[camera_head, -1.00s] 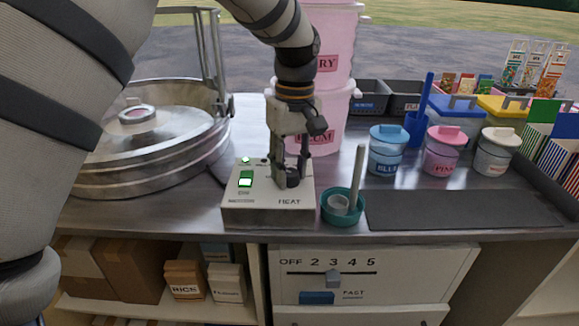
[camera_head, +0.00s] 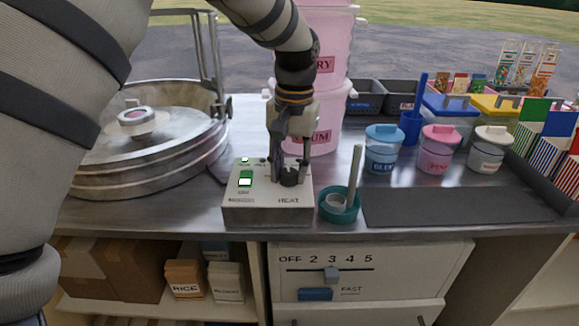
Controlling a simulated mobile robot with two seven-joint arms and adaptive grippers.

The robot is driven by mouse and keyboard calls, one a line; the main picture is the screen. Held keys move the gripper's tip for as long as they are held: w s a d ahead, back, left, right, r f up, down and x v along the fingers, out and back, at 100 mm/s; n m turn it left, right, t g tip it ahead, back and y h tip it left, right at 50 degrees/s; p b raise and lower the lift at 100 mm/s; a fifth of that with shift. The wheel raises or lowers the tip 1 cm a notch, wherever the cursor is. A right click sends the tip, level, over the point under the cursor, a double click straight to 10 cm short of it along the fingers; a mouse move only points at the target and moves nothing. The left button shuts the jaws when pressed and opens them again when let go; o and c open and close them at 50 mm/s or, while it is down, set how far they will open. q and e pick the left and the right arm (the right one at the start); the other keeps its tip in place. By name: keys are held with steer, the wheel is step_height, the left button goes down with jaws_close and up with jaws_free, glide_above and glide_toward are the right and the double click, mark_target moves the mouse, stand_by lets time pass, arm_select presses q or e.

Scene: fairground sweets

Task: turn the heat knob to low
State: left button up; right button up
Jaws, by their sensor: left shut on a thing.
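The heat control box (camera_head: 268,213) is a pale box on the counter, marked HEAT on its front right, with a lit green switch (camera_head: 246,178) and a small green light. The dark heat knob (camera_head: 290,178) is on its top right. My left gripper (camera_head: 290,172) comes down from above and is shut on the knob, with a finger on each side. The knob's pointer and the low mark are hidden or too small to read. My right gripper is not in view.
A teal bowl (camera_head: 337,217) with a pale stick stands close to the box's right. The metal floss pan (camera_head: 150,180) is at left, pink tubs (camera_head: 325,90) behind. Blue (camera_head: 383,160), pink (camera_head: 436,160) and white (camera_head: 487,158) lidded jars stand at right. A dark mat (camera_head: 450,206) lies clear.

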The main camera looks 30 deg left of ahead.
mark_target(293, 172)
arm_select(q)
steer(key=shift+m, duration=0.7)
steer(key=o, duration=1.2)
steer(key=r, duration=1.2)
steer(key=shift+d, duration=0.35)
